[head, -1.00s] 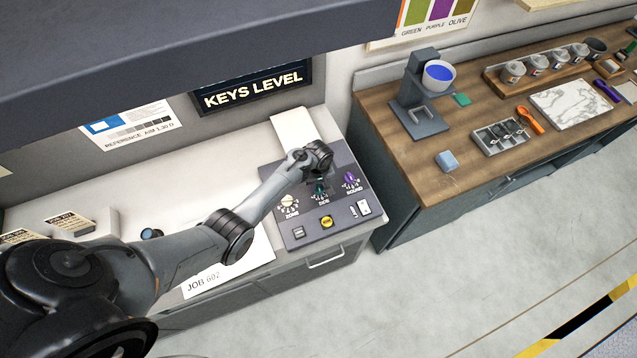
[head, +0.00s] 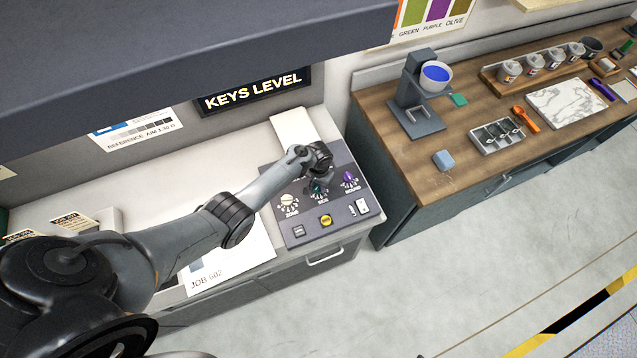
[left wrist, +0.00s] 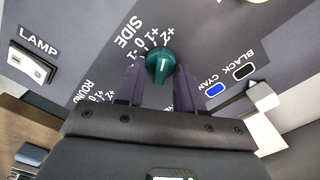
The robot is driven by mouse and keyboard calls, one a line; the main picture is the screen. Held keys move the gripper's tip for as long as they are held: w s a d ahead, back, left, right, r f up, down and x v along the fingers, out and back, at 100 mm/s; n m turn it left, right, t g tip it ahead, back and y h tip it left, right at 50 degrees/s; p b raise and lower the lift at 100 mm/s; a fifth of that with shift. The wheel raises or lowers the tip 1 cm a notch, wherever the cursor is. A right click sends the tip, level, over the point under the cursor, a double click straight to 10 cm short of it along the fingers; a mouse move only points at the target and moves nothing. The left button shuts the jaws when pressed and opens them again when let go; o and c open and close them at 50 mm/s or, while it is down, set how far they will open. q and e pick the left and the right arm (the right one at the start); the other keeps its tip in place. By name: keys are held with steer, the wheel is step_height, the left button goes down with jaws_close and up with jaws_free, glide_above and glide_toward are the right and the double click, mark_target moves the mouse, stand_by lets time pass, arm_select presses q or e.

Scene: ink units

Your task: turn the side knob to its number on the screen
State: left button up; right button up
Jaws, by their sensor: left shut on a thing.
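The side knob (left wrist: 160,66) is dark green with a white pointer line and stands under the SIDE lettering and a number scale. It is partly visible in the head view (head: 318,189) on the grey control panel (head: 350,222). My left gripper (left wrist: 161,84) is shut on this knob, one finger on each side. In the head view the gripper (head: 319,182) is mostly hidden by my wrist. Which mark the pointer meets is too small to tell. The screen (head: 253,93) reads KEYS LEVEL and shows no number. My right gripper is not in view.
Beside the side knob are a cream knob (head: 288,200) and a purple knob (head: 348,177). A yellow button (head: 326,220) and the lamp switch (left wrist: 33,66) are on the same panel. A wooden bench (head: 412,162) with cups and tools stands to the right.

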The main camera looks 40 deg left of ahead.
mark_target(318, 186)
arm_select(q)
steer(key=shift+m, duration=0.5)
steer(key=o, duration=1)
steer(key=shift+r+p, duration=0.3)
steer(key=shift+r, duration=0.25)
steer(key=shift+r+p, duration=0.9)
steer(key=shift+r, duration=3.95)
steer(key=shift+s, duration=0.1)
